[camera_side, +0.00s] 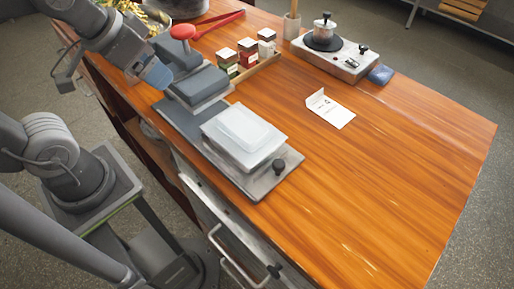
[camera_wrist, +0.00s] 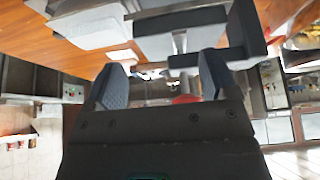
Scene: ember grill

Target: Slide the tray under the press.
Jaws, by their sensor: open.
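The pale white tray (camera_side: 242,133) sits on a grey metal slab with a dark knob (camera_side: 278,166), near the front edge of the table. The press (camera_side: 201,87) stands just behind and left of it, with dark grey plates and a red ball (camera_side: 183,32) above. The tray is in front of the press plates, not between them. My gripper (camera_side: 156,74) is open and empty, just left of the press. In the wrist view, my gripper (camera_wrist: 163,70) shows two blue-grey fingers apart. The tray (camera_wrist: 88,27) seems to be the white shape at upper left there.
A wooden rack with several small jars (camera_side: 247,52) stands behind the press. A hot plate (camera_side: 330,54) with a small pot is at the back right. A folded white card (camera_side: 330,110) stands mid-table. The right part of the wooden table (camera_side: 400,150) is clear.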

